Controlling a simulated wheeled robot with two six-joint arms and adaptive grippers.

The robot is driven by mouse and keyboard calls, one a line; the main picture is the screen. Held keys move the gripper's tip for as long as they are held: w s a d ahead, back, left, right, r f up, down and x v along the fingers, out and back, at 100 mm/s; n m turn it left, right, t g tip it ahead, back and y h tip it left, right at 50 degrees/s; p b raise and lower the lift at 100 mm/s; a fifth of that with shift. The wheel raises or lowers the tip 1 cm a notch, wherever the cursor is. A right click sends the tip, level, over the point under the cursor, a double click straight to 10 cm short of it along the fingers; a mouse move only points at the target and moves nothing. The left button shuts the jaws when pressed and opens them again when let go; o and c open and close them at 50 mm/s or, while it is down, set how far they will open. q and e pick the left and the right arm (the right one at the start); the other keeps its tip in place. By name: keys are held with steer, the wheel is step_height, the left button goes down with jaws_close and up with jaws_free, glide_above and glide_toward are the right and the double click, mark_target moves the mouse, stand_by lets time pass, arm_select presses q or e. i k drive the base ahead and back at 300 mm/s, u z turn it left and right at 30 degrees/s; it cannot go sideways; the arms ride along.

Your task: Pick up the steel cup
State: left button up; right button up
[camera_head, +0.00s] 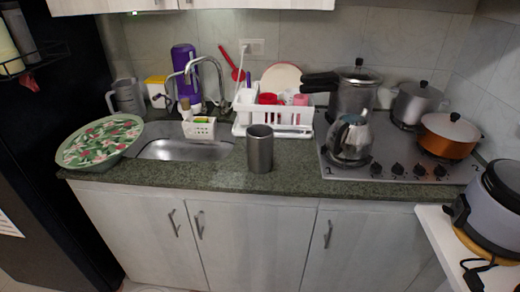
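The steel cup (260,150) is a tall dark grey metal cylinder. It stands upright on the green stone counter (225,181), near the front edge, between the sink and the stove. Its open rim faces up. Neither of my grippers shows in the head view.
A sink (186,150) with a tap lies left of the cup. A white dish rack (306,124) stands just behind it. A steel kettle (350,140) and pots stand on the stove (400,165) to the right. The counter in front of the sink is clear.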

mark_target(259, 138)
steer(key=k, duration=0.6)
steer(key=u, duration=0.9)
steer(key=i, duration=1.3)
steer(key=z, duration=0.45)
steer(key=k, duration=0.5)
steer(key=z, duration=1.6)
steer(key=i, duration=0.9)
steer(key=u, duration=2.1)
